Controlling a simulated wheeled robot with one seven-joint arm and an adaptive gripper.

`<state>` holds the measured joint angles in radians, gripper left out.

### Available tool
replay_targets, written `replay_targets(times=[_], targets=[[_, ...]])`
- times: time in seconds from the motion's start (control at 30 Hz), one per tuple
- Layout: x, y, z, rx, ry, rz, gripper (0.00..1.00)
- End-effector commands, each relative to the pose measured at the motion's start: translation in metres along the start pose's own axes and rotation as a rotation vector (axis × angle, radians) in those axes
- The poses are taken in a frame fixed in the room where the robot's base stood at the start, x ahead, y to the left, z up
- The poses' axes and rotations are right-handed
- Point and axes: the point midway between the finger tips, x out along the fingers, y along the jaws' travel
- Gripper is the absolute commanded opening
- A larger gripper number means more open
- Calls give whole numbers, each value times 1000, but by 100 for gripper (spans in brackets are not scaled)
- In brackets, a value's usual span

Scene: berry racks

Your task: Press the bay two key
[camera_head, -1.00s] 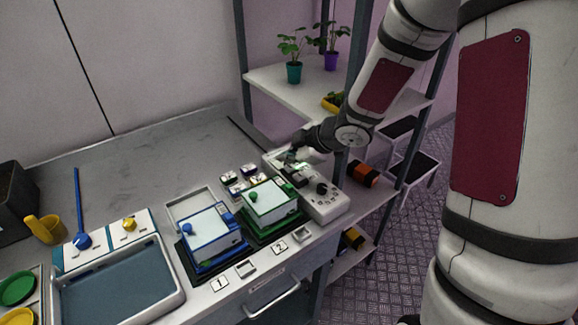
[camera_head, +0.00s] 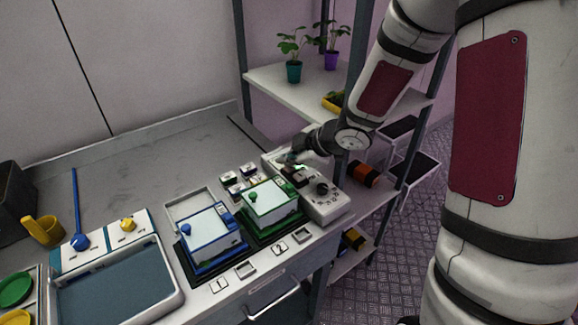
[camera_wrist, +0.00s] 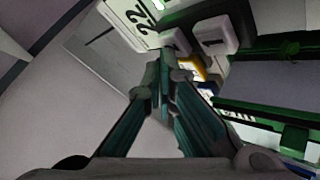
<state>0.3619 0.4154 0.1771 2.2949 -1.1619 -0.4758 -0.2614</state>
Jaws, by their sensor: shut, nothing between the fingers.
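My gripper (camera_head: 291,160) is low over the back end of the white control box (camera_head: 322,205), to the right of the bays; its fingers are small and partly hidden there. In the wrist view my gripper (camera_wrist: 166,62) is shut and empty. Its tips are close to a white key (camera_wrist: 174,38) beside a plate marked 2 (camera_wrist: 146,22); I cannot tell whether they touch it. Another white key marked 1 (camera_wrist: 213,38) is to the right. The green-framed box (camera_head: 270,201) stands in bay two, behind the label 2 (camera_head: 280,248). The blue-framed box (camera_head: 212,236) stands behind the label 1 (camera_head: 219,285).
Several small blocks (camera_head: 240,180) lie behind the green box. A dark knob (camera_head: 322,188) rises from the control box. A shelf rack (camera_head: 300,85) with potted plants is behind my arm. A blue-grey tray (camera_head: 118,287) is at left.

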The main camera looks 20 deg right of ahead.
Motion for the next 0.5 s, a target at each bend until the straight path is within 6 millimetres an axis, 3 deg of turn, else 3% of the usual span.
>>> replay_targets(times=[0.5], targets=[[-2, 0, -1, 0, 0, 0, 0]])
